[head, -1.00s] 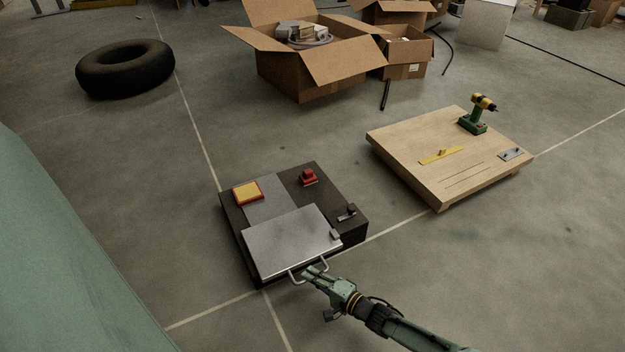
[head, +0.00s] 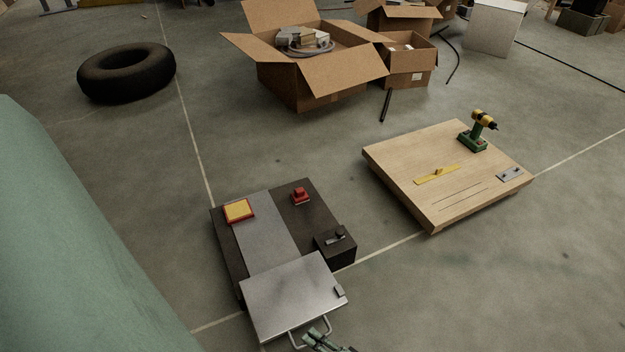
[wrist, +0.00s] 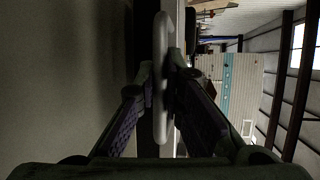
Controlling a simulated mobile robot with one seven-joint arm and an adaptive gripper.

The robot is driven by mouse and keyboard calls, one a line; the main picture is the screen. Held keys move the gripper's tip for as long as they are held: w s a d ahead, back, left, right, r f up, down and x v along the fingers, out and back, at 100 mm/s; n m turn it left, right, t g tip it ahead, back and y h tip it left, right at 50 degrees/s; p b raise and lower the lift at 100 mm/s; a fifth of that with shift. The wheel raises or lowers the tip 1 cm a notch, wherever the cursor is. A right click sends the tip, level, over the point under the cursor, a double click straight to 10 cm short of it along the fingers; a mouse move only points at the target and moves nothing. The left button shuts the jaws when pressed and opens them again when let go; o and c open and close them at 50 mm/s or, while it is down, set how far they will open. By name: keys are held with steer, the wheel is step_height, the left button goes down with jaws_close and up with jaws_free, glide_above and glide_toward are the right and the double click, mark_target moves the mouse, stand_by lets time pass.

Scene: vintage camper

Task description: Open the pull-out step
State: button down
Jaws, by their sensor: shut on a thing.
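The pull-out step is a grey metal plate (head: 292,296) at the front of a dark base unit (head: 225,262). It sticks out past the front of that unit. Its handle (head: 313,332) is a thin metal loop on the front edge, and it shows as a pale bar in the wrist view (wrist: 161,75). My gripper (head: 318,338) is at the handle at the bottom edge of the head view. In the wrist view its two fingers (wrist: 160,88) are closed on either side of the bar. Most of my arm is out of the head view.
On the unit are a yellow-and-red block (head: 238,210), a red knob (head: 300,193) and a small latch (head: 336,236). A wooden platform (head: 405,190) with a drill (head: 476,130) stands to the right. Cardboard boxes (head: 318,82) and a tyre (head: 127,72) lie behind. The floor between is clear.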

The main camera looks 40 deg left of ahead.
steer(key=shift+w+f, duration=0.1)
steer(key=shift+w, duration=0.05)
steer(key=c, duration=1.7)
jaws_free()
steer(key=d, duration=0.4)
steer(key=d+r, duration=0.1)
steer(key=d, duration=0.3)
steer(key=d+r, duration=0.1)
steer(key=d, duration=0.2)
steer(key=shift+d+r, duration=0.15)
steer(key=shift+d, duration=0.25)
